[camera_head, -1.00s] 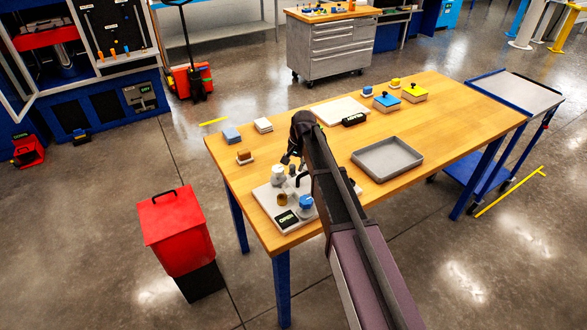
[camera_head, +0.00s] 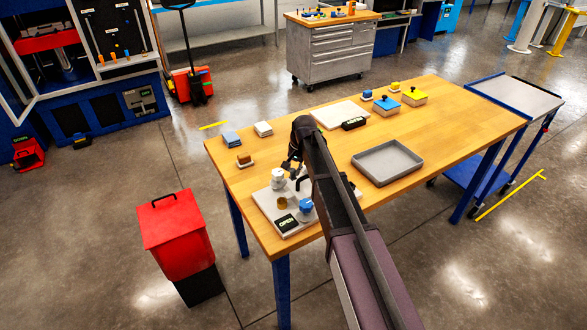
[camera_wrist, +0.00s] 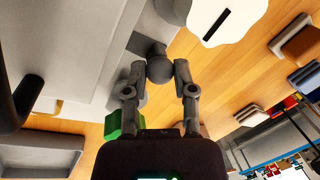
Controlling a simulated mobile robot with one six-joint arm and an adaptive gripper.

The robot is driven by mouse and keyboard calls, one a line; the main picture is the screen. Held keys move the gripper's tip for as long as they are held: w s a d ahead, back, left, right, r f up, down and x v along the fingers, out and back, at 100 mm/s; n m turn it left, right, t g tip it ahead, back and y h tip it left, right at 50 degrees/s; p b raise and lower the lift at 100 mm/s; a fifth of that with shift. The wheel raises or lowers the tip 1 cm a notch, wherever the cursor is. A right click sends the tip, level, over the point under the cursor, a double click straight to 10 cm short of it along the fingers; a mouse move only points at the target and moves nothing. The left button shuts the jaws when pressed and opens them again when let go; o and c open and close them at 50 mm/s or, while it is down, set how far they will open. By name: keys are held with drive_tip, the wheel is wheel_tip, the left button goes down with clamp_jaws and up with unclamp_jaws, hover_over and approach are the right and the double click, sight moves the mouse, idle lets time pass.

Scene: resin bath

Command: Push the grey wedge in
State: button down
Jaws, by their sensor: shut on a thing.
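In the wrist view, my gripper (camera_wrist: 158,78) is shut on a round dark grey knob (camera_wrist: 158,66). A short dark grey bar joins this knob and runs up to the edge of a pale grey block; I take knob and bar as the grey wedge. How deep the bar sits is not clear. In the head view, my gripper (camera_head: 291,167) is low over the pale fixture plate (camera_head: 262,199), and the wedge cannot be made out. A white lobed knob (camera_wrist: 228,14) with a black slot is close by; the plate's display (camera_head: 287,222) reads OPEN.
A blue knob (camera_head: 305,206) and a black handle (camera_wrist: 18,103) stand near my gripper. A green part (camera_wrist: 124,122) is close to the left finger. A grey tray (camera_head: 387,162) lies to the right.

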drive_tip(key=shift+s+d, duration=0.45)
drive_tip(key=shift+s, duration=0.2)
drive_tip(key=shift+c, duration=2.2)
unclamp_jaws()
drive_tip(key=shift+w+a, duration=0.1)
